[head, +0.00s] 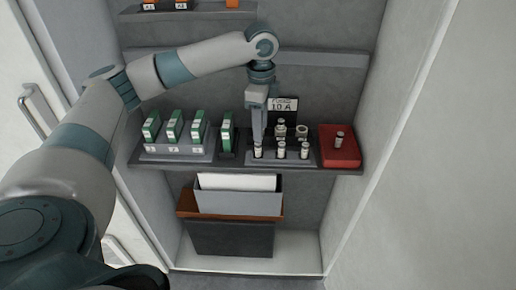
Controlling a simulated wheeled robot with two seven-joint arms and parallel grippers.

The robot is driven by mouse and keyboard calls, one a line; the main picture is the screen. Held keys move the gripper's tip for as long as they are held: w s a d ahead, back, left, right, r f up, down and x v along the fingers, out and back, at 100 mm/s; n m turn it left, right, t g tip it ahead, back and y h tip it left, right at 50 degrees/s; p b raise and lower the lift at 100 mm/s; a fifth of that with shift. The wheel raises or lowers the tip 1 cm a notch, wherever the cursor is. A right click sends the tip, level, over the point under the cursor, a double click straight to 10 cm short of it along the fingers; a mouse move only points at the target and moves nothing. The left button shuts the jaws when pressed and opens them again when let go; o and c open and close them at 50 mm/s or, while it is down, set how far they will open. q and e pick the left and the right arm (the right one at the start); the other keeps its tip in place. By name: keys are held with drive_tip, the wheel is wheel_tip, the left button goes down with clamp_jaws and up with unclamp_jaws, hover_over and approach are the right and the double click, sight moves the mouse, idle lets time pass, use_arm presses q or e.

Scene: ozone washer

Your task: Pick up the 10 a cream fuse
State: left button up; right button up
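Several small cream fuses with darker ends stand upright in a grey holder (284,162) on the shelf, under a card (283,104) that reads 10 A. The front row has a left fuse (258,152), a middle fuse (281,150) and a right fuse (304,151); others stand behind. My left gripper (259,140) points straight down, its fingertips directly above or at the top of the front left fuse. I cannot tell whether it touches the fuse or how far apart the fingers are. My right gripper is out of view.
A red block (344,154) with one upright fuse (339,140) stands to the right. Green modules (174,127) stand in a grey rack (178,152) to the left, with a single green one (227,133) nearer the holder. Bins (238,201) sit below the shelf.

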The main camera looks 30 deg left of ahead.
sight(258, 151)
use_arm(q)
drive_tip(key=shift+f, duration=0.25)
drive_tip(key=shift+s+a+f+p, duration=0.1)
drive_tip(key=shift+f+p, duration=0.25)
drive_tip(key=shift+f, duration=0.15)
wheel_tip(258, 151, down, 3)
drive_tip(key=shift+s+a+f+p, duration=0.1)
drive_tip(key=shift+s+a+p, duration=0.05)
drive_tip(key=shift+p, duration=0.45)
drive_tip(key=shift+f, duration=0.55)
clamp_jaws()
